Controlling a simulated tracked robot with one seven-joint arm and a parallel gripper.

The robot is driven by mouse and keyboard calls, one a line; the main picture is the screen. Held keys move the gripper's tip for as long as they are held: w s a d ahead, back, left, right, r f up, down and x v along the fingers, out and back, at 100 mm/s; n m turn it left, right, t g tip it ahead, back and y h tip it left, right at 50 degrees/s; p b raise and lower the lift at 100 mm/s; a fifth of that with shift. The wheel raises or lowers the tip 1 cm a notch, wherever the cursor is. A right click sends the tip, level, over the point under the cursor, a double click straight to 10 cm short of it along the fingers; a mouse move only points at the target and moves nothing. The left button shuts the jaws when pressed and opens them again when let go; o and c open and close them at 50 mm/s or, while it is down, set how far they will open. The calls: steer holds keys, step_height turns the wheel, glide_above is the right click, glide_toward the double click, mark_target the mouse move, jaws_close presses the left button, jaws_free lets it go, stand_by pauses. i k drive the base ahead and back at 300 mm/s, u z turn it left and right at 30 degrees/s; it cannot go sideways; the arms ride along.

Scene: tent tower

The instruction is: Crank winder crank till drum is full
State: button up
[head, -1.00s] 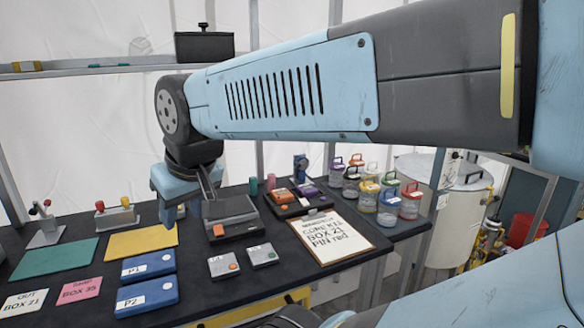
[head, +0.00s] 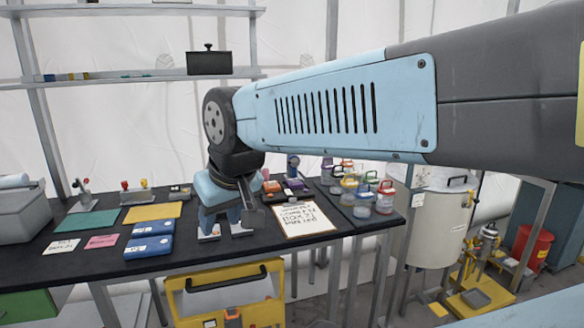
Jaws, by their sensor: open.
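My gripper (head: 224,230) points down over the front of the black bench, its two fingers apart with nothing seen between them. It covers the grey device and small boxes behind it. I cannot make out a winder crank or drum for certain. A small dark blue upright device (head: 293,165) stands at the back of the bench, right of my gripper, too small to read. A small grey fixture with red knobs (head: 81,190) and another with red and yellow knobs (head: 136,190) stand at the left, apart from my gripper.
A clipboard (head: 301,220) lies right of my gripper, with several lidded jars (head: 362,195) beyond. Blue cases (head: 149,247) and mats lie left. A yellow cabinet (head: 225,294) is below. A shelf (head: 130,76) holds a black box (head: 209,62). A white tank (head: 432,225) stands right.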

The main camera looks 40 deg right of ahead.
mark_target(294, 162)
steer(key=z, duration=0.25)
steer(key=i, duration=0.95)
steer(key=z, duration=0.1)
